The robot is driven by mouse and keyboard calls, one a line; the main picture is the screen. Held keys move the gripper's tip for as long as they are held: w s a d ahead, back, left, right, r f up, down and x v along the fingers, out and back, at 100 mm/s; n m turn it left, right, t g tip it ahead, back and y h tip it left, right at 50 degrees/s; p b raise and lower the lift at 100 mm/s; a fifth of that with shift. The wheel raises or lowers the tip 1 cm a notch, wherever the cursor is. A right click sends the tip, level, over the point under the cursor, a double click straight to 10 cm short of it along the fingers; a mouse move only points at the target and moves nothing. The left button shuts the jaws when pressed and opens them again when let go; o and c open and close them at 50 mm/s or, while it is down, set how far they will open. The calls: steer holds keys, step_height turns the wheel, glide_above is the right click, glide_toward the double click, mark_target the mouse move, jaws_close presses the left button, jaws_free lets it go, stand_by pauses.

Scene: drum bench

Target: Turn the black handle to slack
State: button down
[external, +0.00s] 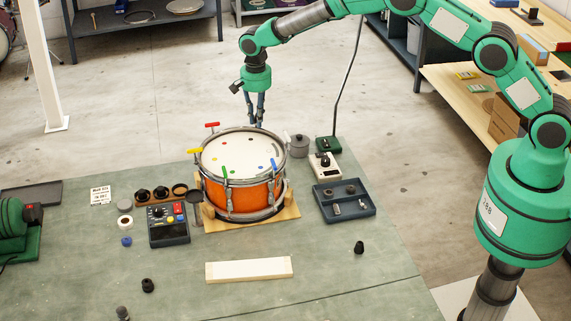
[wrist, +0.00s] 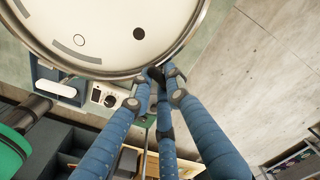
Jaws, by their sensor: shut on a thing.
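The drum (external: 241,190) has an orange shell, a white head and coloured handles around its rim. My gripper (external: 256,122) reaches down to the far rim of the drum, with its blue fingers close together. In the wrist view, my gripper (wrist: 160,76) is shut on the small black handle (wrist: 155,73) at the drum's rim. The fingers hide most of the handle, so its turned position cannot be told. A black dot (wrist: 139,33) marks the white head near it. The red handle (external: 212,125), yellow handle (external: 195,151), green handle (external: 224,171) and blue handle (external: 273,164) stand free.
The drum sits on a wooden board (external: 285,212) on the green bench. A grey pot (external: 299,146), a white dial device (external: 325,165) and a dark tray (external: 344,201) stand to its right. A control box (external: 169,227) is at its left. A pale block (external: 249,269) lies in front.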

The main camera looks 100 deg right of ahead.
steer(key=n+b, duration=0.1)
steer(key=n, duration=0.3)
steer(key=shift+n, duration=0.4)
steer(key=n, duration=0.5)
steer(key=shift+d+b, duration=0.2)
steer(key=shift+b, duration=0.1)
steer(key=n, duration=0.5)
steer(key=shift+w+d, duration=0.1)
steer(key=n, duration=0.5)
steer(key=shift+w+b, duration=0.1)
steer(key=shift+b, duration=0.25)
steer(key=n, duration=1)
steer(key=shift+w, duration=0.2)
steer(key=n, duration=0.4)
steer(key=shift+r+n, duration=0.1)
steer(key=shift+n, duration=0.3)
steer(key=n, duration=0.5)
steer(key=shift+w, duration=0.15)
